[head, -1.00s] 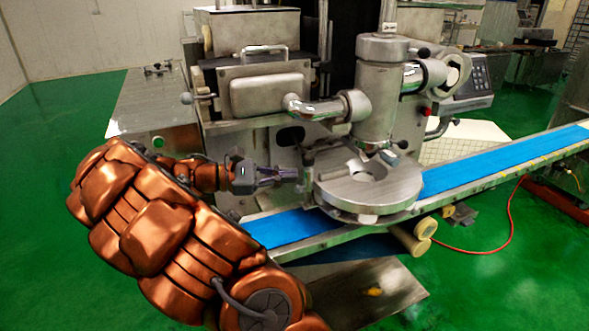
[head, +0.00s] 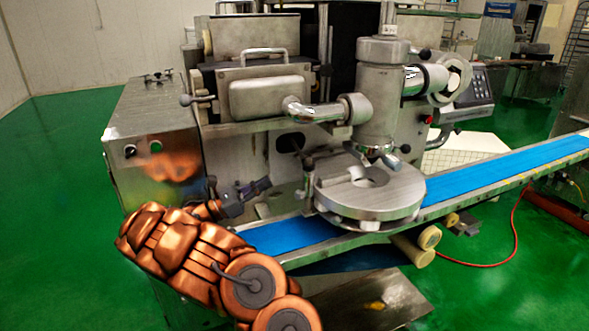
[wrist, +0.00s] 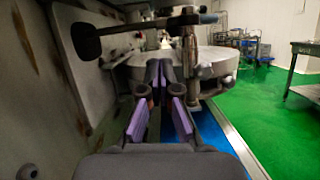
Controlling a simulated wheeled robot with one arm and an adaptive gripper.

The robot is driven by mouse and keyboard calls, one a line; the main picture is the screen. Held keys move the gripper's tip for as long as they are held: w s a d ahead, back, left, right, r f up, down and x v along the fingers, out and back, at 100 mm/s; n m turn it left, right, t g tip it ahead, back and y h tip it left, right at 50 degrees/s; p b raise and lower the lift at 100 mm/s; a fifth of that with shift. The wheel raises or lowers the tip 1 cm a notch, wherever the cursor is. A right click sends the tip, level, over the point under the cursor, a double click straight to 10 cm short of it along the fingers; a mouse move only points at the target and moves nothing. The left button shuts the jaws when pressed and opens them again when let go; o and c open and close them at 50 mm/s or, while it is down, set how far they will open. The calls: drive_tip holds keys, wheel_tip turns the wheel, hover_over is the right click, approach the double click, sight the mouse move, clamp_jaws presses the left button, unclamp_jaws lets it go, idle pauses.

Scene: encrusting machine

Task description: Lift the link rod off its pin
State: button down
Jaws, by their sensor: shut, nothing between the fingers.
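A dark bar with a flat oval end (wrist: 87,40), which looks like the link rod, crosses the top of the wrist view. Its right part sits at the top of an upright metal post (wrist: 190,58), apparently the pin. In the head view the post (head: 308,178) stands at the left edge of the round metal disc (head: 395,192); the bar (head: 296,150) is small and hard to make out there. My gripper (head: 268,183) is shut and empty, left of the post and apart from it. In the wrist view its fingertips (wrist: 155,66) lie below the bar.
The machine's steel housing (head: 240,150) rises close behind my gripper. A blue conveyor belt (head: 290,234) runs below and past the disc. A vertical metal cylinder (head: 376,95) stands over the disc. Green floor is open at the left.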

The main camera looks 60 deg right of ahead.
drive_tip(key=shift+s+d, duration=0.1)
drive_tip(key=p+x, duration=0.1)
drive_tip(key=x, duration=0.8)
drive_tip(key=shift+s+d+r, duration=0.2)
drive_tip(key=shift+d, duration=0.1)
drive_tip(key=shift+r, duration=0.1)
